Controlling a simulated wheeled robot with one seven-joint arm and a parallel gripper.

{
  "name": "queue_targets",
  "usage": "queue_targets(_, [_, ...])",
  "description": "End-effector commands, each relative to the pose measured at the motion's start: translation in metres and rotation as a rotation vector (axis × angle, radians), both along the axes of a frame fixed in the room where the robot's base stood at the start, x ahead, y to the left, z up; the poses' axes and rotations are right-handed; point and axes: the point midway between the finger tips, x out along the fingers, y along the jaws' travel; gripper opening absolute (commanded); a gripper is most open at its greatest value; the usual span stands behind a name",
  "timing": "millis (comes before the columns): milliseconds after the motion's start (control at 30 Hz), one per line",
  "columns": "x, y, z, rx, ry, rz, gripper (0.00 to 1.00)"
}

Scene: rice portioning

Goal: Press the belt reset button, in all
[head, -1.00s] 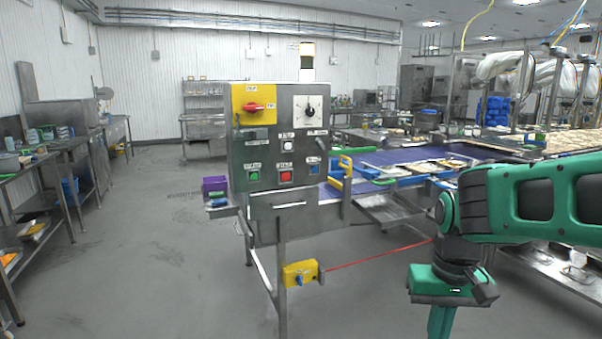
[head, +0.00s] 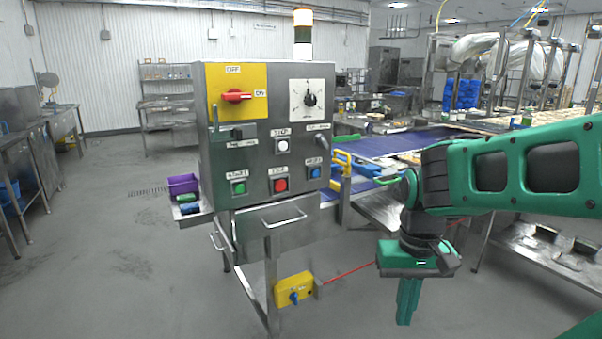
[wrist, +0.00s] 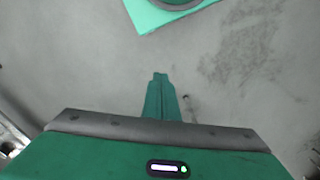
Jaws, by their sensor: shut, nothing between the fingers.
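The steel control panel (head: 262,138) stands left of centre in the head view, its face towards me. A blue button (head: 315,172) sits at the lower right of its face; its small label appears to read reset. Beside it are a red button (head: 280,185) and a green button (head: 239,188), with a white button (head: 282,146) above. My gripper (head: 404,318) hangs fingers down, to the right of and below the panel, apart from it. Its fingers are closed together and empty, as the wrist view also shows (wrist: 160,78). The wrist view does not show the buttons.
A red rotary switch (head: 235,96) on a yellow plate and a black dial (head: 309,100) are higher on the panel. A handle (head: 284,218) juts out below. A yellow box (head: 294,289) with a red cord sits low. The conveyor belt (head: 390,145) runs behind. Floor at left is clear.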

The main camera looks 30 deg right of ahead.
Motion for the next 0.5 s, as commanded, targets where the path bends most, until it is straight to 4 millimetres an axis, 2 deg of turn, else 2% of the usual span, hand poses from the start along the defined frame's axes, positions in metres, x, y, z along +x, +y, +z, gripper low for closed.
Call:
queue_targets(367, [-0.0001,0.0,0.0,0.0,0.0,0.0,0.0])
queue_targets(433, [-0.0076,-0.0002,0.0049,0.001,-0.017,0.01,0.0])
queue_targets(500, [-0.0005,-0.0018,0.0083,0.003,-0.04,0.043,0.0])
